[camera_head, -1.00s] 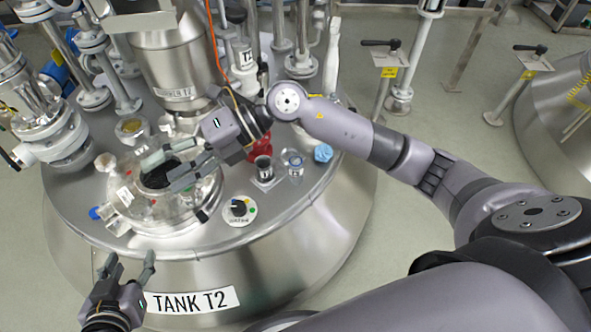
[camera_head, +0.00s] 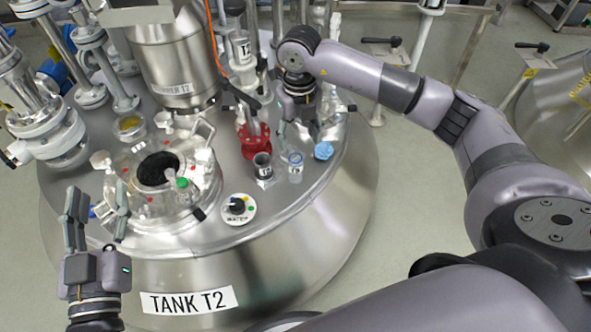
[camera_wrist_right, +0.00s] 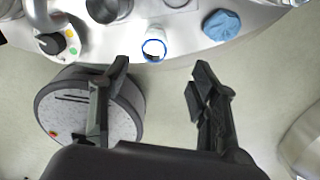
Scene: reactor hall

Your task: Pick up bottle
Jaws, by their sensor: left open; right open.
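A small clear bottle with a blue ring (camera_head: 295,168) stands on the tank top near its front right edge. In the right wrist view this bottle (camera_wrist_right: 154,48) shows its round blue-ringed mouth, just beyond the fingertips and between them. My right gripper (camera_head: 300,135) is open and empty, behind the bottle in the head view. Its two fingers (camera_wrist_right: 162,66) are wide apart in the wrist view. My left gripper (camera_head: 97,198) is open and empty at the front left of the tank, fingers pointing up in the picture.
A dark cup (camera_head: 263,167) stands close left of the bottle, and a blue crumpled cloth (camera_head: 323,150) lies to its right. A red valve fitting (camera_head: 252,142), a dial (camera_head: 238,209) and the open glass-like hatch (camera_head: 155,195) are nearby.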

